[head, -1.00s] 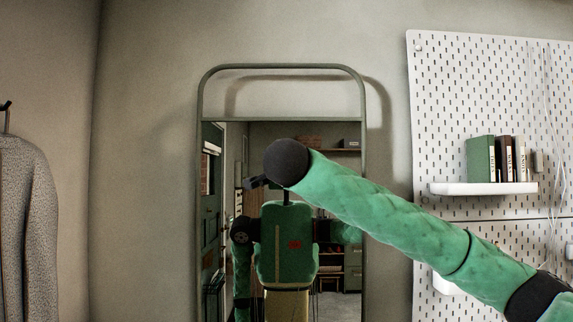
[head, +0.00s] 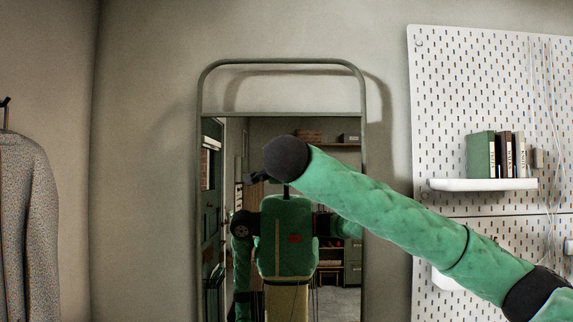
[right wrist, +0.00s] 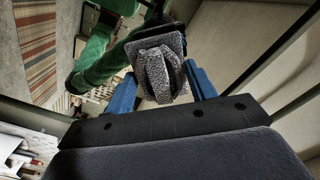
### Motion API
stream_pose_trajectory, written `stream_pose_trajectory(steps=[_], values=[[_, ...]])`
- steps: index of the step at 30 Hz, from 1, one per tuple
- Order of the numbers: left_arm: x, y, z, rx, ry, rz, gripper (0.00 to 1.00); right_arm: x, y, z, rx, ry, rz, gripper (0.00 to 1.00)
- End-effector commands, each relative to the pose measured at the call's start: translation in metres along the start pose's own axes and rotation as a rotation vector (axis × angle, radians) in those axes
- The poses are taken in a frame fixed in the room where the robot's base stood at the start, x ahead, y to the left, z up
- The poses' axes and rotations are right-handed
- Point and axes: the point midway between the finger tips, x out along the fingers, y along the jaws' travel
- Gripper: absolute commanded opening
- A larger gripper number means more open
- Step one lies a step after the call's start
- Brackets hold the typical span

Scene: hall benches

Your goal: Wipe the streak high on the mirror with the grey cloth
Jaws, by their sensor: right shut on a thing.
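The tall mirror (head: 340,205) stands against the wall in the head view, with a rounded grey-green frame. My right arm reaches across it from the right, and its dark wrist covers part of the glass. In the right wrist view my right gripper (right wrist: 164,86) has blue fingers shut on the grey cloth (right wrist: 154,76). The cloth is bunched in a loop between the fingers, close to the glass; I cannot tell whether it touches. I cannot make out the streak in either view. My left gripper is not directly in view; only reflections of my body show in the mirror.
A white pegboard (head: 460,90) hangs right of the mirror, with a small shelf (head: 483,185) holding several books (head: 482,158). A grey garment (head: 25,220) hangs at the far left. The wall between the garment and the mirror is bare.

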Motion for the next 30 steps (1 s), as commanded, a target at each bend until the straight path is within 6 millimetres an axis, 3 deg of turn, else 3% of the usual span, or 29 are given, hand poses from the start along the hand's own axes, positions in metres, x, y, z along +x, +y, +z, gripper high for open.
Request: stream_pose_trajectory(steps=[30], values=[[0.007, -0.001, 0.001, -0.001, -0.001, 0.000, 0.36, 0.016, 0.000, 0.001, 0.000, -0.001, 0.000, 0.37]])
